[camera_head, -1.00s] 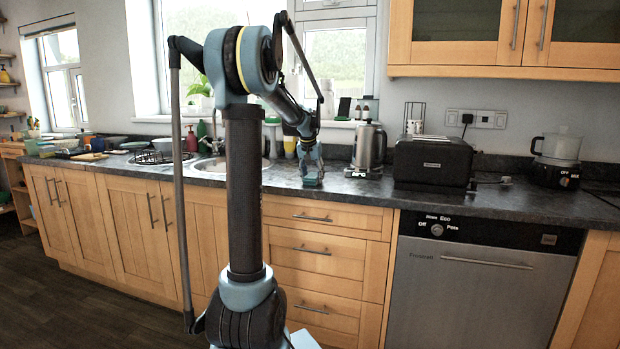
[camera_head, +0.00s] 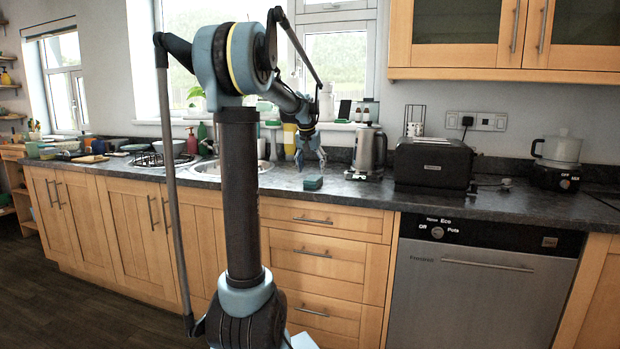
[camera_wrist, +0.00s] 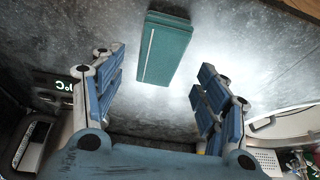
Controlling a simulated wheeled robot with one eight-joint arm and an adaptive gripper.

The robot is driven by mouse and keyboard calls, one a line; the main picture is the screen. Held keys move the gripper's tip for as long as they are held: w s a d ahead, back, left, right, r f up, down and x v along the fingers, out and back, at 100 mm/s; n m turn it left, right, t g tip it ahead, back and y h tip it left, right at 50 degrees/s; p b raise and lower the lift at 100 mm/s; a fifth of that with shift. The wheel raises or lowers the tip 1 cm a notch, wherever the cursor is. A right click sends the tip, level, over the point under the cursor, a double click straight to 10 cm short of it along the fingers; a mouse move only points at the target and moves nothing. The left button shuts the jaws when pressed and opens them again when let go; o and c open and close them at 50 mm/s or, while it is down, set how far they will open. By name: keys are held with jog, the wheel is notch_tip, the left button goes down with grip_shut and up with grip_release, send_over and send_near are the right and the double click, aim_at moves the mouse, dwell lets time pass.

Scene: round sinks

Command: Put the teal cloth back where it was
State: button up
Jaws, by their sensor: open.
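The teal cloth (camera_head: 313,183) is a small folded block lying on the dark countertop, near the front edge and left of the kettle. In the wrist view the cloth (camera_wrist: 166,48) lies flat on the counter, ahead of and between my fingers, touching neither. My gripper (camera_head: 311,165) is just above the counter, behind the cloth. In the wrist view my gripper (camera_wrist: 160,90) is open and empty, with its blue finger pads wide apart.
A steel kettle (camera_head: 369,150) stands right of the cloth, with a black toaster (camera_head: 433,162) further right. The sink (camera_head: 215,167) is to the left, partly behind my arm. Bare countertop (camera_head: 278,180) lies around the cloth.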

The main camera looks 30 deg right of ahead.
jog(key=v, duration=0.6)
jog(key=s+a+f+n+y, duration=0.1)
jog(key=s+a+f+n, duration=0.15)
jog(key=a, duration=0.65)
jog(key=s+a+f+n, duration=0.1)
jog(key=s+a+f, duration=0.3)
jog(key=a, duration=0.5)
jog(key=s+a+f+n+y, duration=0.1)
jog(key=s+a+f, duration=0.2)
jog(key=a, duration=0.6)
jog(key=s+a+f+n, duration=0.2)
jog(key=s+a+f, duration=0.5)
jog(key=s+f, duration=0.2)
jog(key=s+a+f+n+y, duration=0.1)
jog(key=s+a+f+n, duration=0.2)
jog(key=s+a+f, duration=0.5)
notch_tip(320, 180, down, 3)
jog(key=shift+s+r+g, duration=0.1)
jog(key=shift+s+g, duration=0.3)
jog(key=shift+s, duration=0.35)
jog(key=shift+a+n, duration=0.15)
jog(key=shift+n, duration=0.1)
